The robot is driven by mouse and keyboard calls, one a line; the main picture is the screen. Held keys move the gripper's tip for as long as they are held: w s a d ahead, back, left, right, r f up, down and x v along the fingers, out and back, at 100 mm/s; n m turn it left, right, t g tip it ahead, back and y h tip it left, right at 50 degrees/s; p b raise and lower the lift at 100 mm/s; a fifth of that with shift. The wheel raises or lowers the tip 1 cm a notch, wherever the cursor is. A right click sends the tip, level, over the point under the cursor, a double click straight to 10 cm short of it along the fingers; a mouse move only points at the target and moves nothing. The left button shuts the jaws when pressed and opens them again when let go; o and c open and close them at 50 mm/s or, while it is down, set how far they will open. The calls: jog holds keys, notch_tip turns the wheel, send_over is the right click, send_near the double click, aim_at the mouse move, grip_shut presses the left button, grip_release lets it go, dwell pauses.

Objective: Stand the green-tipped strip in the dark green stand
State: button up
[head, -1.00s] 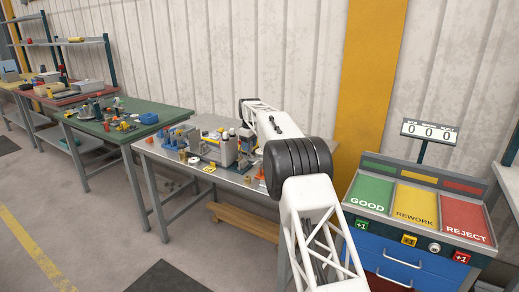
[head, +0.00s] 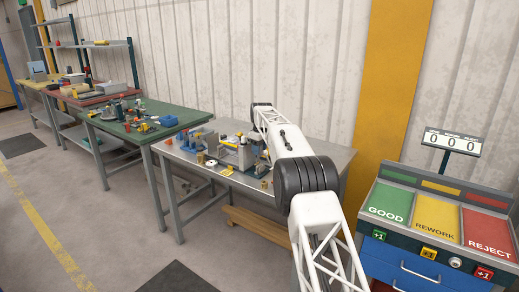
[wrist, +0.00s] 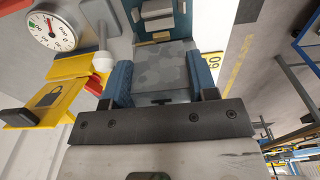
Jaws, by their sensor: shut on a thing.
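In the wrist view my gripper (wrist: 161,76) has its two blue fingers shut on a flat, mottled grey piece (wrist: 160,62). No green tip shows on this piece, so I cannot tell whether it is the green-tipped strip. In the head view my gripper is hidden, and my arm reaches over the grey workbench (head: 335,160). I cannot pick out the green-tipped strip or the dark green stand in the head view.
In the wrist view, a round dial gauge (wrist: 52,30) and a yellow padlock tag (wrist: 42,103) are at left. A teal panel (wrist: 187,25) lies beyond the fingers. The head view shows a green-topped bench (head: 165,113) at left and a GOOD/REWORK/REJECT station (head: 436,215) at right.

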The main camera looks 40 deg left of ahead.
aim_at(259, 166)
jog(key=shift+f, duration=0.15)
jog(key=shift+f, duration=2.45)
jog(key=shift+f, duration=1.55)
jog(key=o, duration=1.1)
jog(key=shift+o, duration=0.2)
jog(key=shift+r, duration=0.15)
jog(key=shift+r, duration=4.35)
